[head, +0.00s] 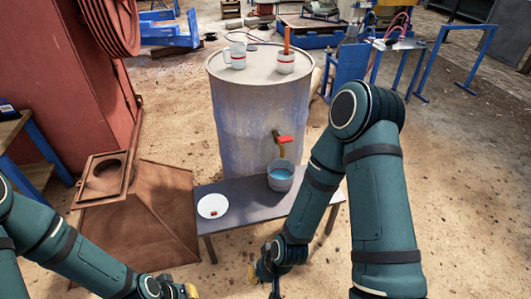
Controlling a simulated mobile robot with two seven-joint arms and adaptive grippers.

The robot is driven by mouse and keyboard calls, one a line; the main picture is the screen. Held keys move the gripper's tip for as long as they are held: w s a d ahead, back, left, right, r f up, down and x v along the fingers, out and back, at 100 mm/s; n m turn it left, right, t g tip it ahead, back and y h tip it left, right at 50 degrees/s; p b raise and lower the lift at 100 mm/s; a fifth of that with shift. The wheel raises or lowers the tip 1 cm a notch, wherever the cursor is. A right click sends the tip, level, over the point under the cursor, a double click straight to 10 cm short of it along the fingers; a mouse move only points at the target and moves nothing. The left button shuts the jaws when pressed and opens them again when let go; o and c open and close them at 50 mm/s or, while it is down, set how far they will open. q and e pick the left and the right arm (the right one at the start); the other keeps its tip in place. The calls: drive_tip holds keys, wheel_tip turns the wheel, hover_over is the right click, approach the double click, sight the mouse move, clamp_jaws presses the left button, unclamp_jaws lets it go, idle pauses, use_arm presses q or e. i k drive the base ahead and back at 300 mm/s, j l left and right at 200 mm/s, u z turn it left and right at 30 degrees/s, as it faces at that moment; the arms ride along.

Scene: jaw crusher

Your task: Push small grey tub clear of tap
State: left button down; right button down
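A small grey tub (281,178) with blue liquid in it stands on a low dark bench (243,196), in front of a large grey drum (260,115). A brass tap with a red handle (285,139) sticks out of the drum just above the tub. The tub appears to sit under the tap's spout. My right gripper (265,280) is low in front of the bench, apart from the tub; its fingers are too small and partly hidden to read. My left gripper (184,292) is at the bottom edge, partly cut off, also away from the tub.
A white dish (212,206) with small red bits lies at the bench's left end. Two mugs stand on the drum, a left one (236,56) and a right one (286,63) holding a brown stick. A rusty hopper (150,205) stands left of the bench. Sandy ground lies around.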

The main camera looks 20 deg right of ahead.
sight(281, 171)
drive_tip(key=u, duration=0.35)
drive_tip(key=l+u, duration=0.45)
drive_tip(key=i+l+u, duration=0.1)
drive_tip(key=l+u, duration=0.45)
drive_tip(key=l, duration=0.3)
drive_tip(key=k+l+u, duration=0.15)
drive_tip(key=l, duration=0.3)
drive_tip(key=k+l, duration=0.1)
drive_tip(key=l, duration=0.9)
drive_tip(key=k+l+u, duration=0.1)
drive_tip(key=l, duration=0.35)
drive_tip(key=k, duration=0.05)
